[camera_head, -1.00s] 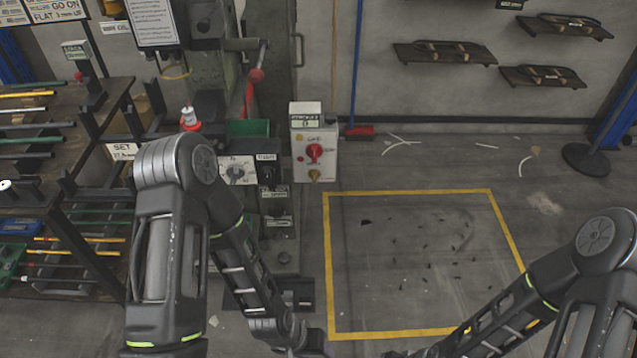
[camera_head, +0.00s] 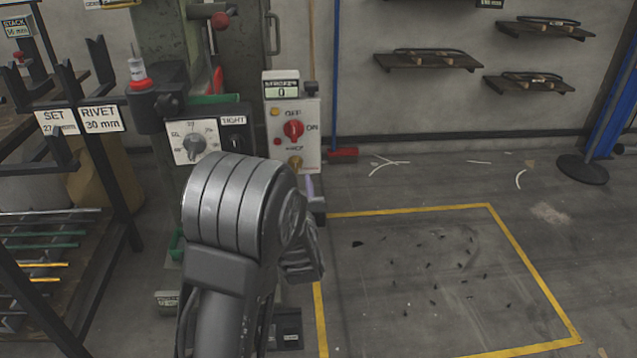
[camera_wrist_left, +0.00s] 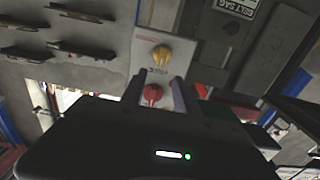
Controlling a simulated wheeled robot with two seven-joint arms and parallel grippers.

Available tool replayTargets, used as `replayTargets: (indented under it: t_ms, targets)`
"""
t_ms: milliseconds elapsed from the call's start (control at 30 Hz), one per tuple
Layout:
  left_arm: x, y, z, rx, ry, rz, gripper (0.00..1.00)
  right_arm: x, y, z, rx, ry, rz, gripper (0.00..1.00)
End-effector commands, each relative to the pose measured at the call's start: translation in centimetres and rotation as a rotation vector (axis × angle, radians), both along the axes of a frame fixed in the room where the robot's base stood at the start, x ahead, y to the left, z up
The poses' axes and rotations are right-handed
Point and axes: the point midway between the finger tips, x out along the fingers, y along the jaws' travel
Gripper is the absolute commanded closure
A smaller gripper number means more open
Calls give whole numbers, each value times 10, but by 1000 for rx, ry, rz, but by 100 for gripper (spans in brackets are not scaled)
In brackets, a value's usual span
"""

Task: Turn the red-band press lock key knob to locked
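The press has a red band (camera_head: 140,84) on its upper part. Its white control box (camera_head: 312,140) carries a red rotary switch (camera_head: 293,130) marked OFF and ON, with a brass key knob (camera_head: 295,162) below it. My left gripper (camera_head: 310,187) is just below the box, mostly hidden behind my own forearm. In the left wrist view, which is upside down, the left fingers (camera_wrist_left: 156,94) stand apart, with the red switch (camera_wrist_left: 152,93) showing between them and the brass knob (camera_wrist_left: 161,54) beyond their tips. Nothing is held. My right gripper is out of view.
A dial panel (camera_head: 193,143) sits left of the box. A rack with rods (camera_head: 50,240) stands at the left. The floor inside the yellow outline (camera_head: 405,211) has only small scraps. Wall shelves (camera_head: 428,62) hang at the upper right.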

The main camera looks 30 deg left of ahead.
Motion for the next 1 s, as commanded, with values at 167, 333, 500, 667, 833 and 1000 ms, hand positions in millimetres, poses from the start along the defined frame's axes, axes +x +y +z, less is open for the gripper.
replayTargets:
  t_ms: [167, 333, 500, 667, 833, 1000]
  targets:
    - [0, 1, 2, 1, -2, 2, 64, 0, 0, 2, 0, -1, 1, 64]
    - [1, 1, 1, 1, 0, 1, 64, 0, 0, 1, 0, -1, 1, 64]
    - [11, 9, 0, 2, -1, 2, 64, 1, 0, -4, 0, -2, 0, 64]
    - [29, 23, -1, 3, 0, 1, 64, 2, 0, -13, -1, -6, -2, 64]
    - [50, 38, -1, 3, 0, 1, 64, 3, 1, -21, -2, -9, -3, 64]
    - [61, 46, 0, 1, 0, 0, 64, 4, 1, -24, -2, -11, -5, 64]
